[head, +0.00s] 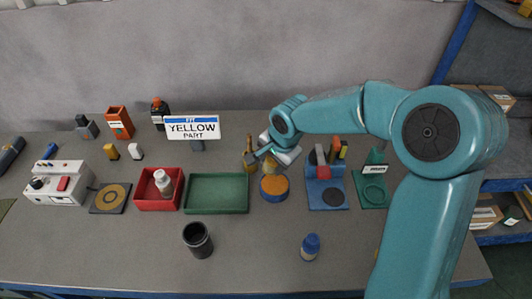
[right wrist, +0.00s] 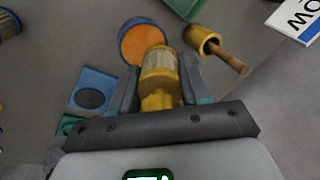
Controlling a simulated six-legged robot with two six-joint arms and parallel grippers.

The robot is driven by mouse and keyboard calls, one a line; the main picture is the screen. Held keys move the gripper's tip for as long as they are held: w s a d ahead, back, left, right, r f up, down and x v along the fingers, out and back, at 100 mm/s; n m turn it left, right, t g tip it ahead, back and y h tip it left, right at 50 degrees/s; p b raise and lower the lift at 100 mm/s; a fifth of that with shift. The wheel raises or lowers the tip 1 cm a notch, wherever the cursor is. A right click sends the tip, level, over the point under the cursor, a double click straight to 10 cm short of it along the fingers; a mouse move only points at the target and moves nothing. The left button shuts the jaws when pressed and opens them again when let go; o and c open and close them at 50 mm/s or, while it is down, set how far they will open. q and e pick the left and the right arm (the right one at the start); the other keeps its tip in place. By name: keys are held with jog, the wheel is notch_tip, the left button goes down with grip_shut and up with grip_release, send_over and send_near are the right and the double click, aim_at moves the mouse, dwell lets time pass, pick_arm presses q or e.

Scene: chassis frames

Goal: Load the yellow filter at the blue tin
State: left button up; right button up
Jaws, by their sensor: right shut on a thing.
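My right gripper (head: 267,153) is shut on the yellow filter (right wrist: 160,72), a ribbed cylinder with a pale band, which lies between the two fingers in the right wrist view. In the head view the filter (head: 269,166) shows small below the gripper. The blue tin (head: 266,195), round with an orange top face, stands on the table just below them in the picture. The tin also shows in the right wrist view (right wrist: 126,50), past the filter's far end, which partly overlaps it. I cannot tell whether filter and tin touch. My left gripper is not in view.
A brass cup with a wooden handle (right wrist: 203,41) stands close beside the gripper. A green tray (head: 218,208) lies left of the tin, a blue stand (head: 315,196) right. The front table is mostly clear around a black cup (head: 198,240) and blue-capped bottle (head: 310,247).

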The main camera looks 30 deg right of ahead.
jog(key=shift+s+d, duration=0.25)
jog(key=shift+d, duration=0.35)
jog(key=shift+s+d+t, duration=0.2)
jog(key=shift+t, duration=0.1)
jog(key=shift+s+a+f, duration=0.1)
jog(key=shift+s, duration=0.05)
jog(key=shift+a+f, duration=0.15)
jog(key=shift+f, duration=0.05)
notch_tip(320, 180, down, 5)
jog(key=b, duration=0.3)
jog(key=shift+r, duration=0.2)
jog(key=shift+f, duration=0.25)
jog(key=shift+w+f, duration=0.25)
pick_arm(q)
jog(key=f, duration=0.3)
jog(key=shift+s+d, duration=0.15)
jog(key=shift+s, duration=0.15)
pick_arm(e)
jog(key=shift+s+d+r, duration=0.1)
jog(key=shift+d, duration=0.1)
jog(key=shift+a, duration=0.15)
